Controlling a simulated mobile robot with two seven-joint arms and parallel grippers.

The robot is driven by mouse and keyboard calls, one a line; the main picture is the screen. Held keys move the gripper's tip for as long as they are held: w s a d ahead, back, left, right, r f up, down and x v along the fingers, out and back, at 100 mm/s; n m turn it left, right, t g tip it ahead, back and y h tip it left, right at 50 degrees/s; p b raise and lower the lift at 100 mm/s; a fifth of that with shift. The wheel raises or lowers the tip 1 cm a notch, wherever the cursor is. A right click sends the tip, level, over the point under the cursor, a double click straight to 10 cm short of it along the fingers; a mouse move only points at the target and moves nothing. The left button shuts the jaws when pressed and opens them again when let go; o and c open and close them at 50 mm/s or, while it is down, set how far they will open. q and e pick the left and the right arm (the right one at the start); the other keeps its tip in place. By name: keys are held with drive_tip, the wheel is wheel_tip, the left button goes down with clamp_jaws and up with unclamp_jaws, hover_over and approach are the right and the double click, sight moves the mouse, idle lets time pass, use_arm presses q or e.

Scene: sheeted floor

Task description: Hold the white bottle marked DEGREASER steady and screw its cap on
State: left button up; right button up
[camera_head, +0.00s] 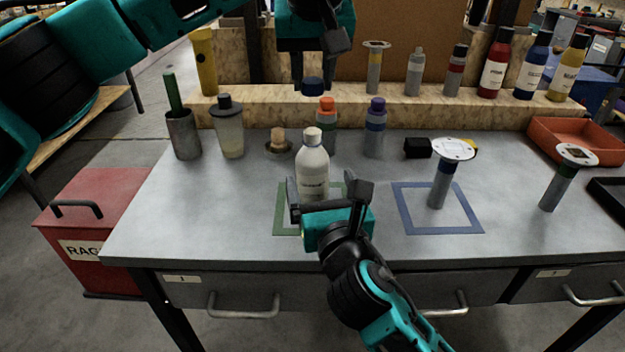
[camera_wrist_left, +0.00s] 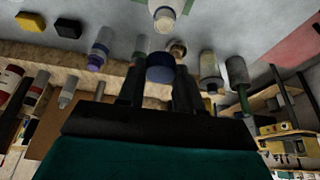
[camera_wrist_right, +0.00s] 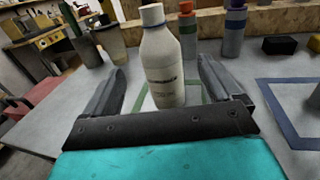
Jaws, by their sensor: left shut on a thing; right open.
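The white bottle (camera_head: 313,172) stands upright on the bench within the green square outline (camera_head: 281,222). Its narrow neck has no cap on it; its label is too small to read surely. It also shows in the right wrist view (camera_wrist_right: 162,70). My right gripper (camera_head: 328,192) is open, with one finger on each side of the bottle's lower part and gaps visible in the right wrist view. My left gripper (camera_head: 312,86) points down and is shut on a dark blue cap (camera_head: 312,84), held above and apart from the bottle. The cap also shows in the left wrist view (camera_wrist_left: 160,68).
Orange-topped (camera_head: 326,122) and purple-topped (camera_head: 375,126) bottles stand behind the white bottle. A grey cup (camera_head: 183,138), a capped tumbler (camera_head: 229,130) and a small stopper piece (camera_head: 278,144) stand left. A blue square outline (camera_head: 420,228) with a round-topped tool (camera_head: 442,180) lies right.

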drive_tip(key=x, duration=0.7)
drive_tip(key=shift+w, duration=0.35)
drive_tip(key=shift+c, duration=0.4)
drive_tip(key=c, duration=1.4)
use_arm(q)
hover_over(313, 130)
drive_tip(key=shift+s+f, duration=0.25)
drive_tip(key=shift+f, duration=1)
drive_tip(key=shift+s+f, duration=0.2)
drive_tip(key=shift+f, duration=1.05)
use_arm(e)
drive_tip(key=shift+c, duration=0.2)
use_arm(q)
drive_tip(key=shift+f, duration=0.1)
drive_tip(key=shift+f, duration=0.8)
drive_tip(key=shift+f, duration=0.55)
